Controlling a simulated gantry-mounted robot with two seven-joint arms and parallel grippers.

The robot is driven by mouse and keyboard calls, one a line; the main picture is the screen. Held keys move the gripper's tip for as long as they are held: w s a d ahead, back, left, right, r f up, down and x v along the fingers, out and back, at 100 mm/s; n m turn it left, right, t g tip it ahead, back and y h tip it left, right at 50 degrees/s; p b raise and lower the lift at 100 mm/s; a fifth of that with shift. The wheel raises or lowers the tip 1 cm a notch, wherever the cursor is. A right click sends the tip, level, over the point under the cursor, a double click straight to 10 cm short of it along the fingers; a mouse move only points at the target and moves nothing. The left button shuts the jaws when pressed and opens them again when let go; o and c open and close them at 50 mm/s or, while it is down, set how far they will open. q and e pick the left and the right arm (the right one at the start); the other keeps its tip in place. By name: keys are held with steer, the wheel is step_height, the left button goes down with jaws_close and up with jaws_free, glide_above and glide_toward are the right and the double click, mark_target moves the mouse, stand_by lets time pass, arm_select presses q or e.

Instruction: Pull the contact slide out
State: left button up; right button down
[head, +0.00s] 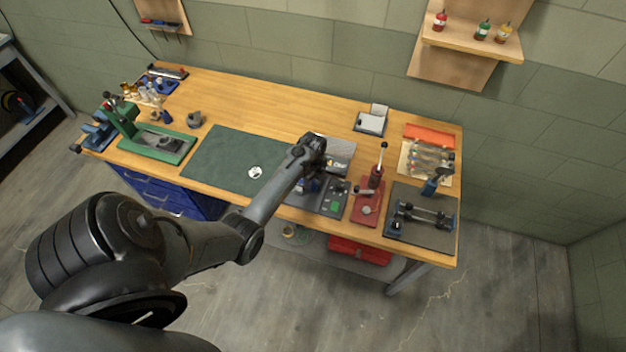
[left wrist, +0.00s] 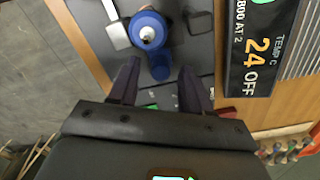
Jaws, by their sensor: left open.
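My left gripper (head: 310,178) is over the front middle of the bench, above a dark device beside the green mat. In the left wrist view its two dark fingers (left wrist: 159,68) are open and apart. A round blue part with a pale centre (left wrist: 148,30) lies just beyond the fingertips, on a dark grey base (left wrist: 182,50). A smaller blue cylinder (left wrist: 160,67) shows in the gap between the fingertips; I cannot tell if they touch it. I cannot tell which part is the contact slide. My arm hides much of the device in the head view. My right gripper is not seen.
A panel reading "24 OFF" (left wrist: 262,45) stands close to the right in the left wrist view. A red lever press (head: 370,197) and a dark tray with metal parts (head: 422,215) are to the right. The green mat (head: 222,160) is mostly clear.

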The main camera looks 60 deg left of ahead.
arm_select(q)
steer(key=shift+f, duration=0.2)
jaws_close()
stand_by(0.3)
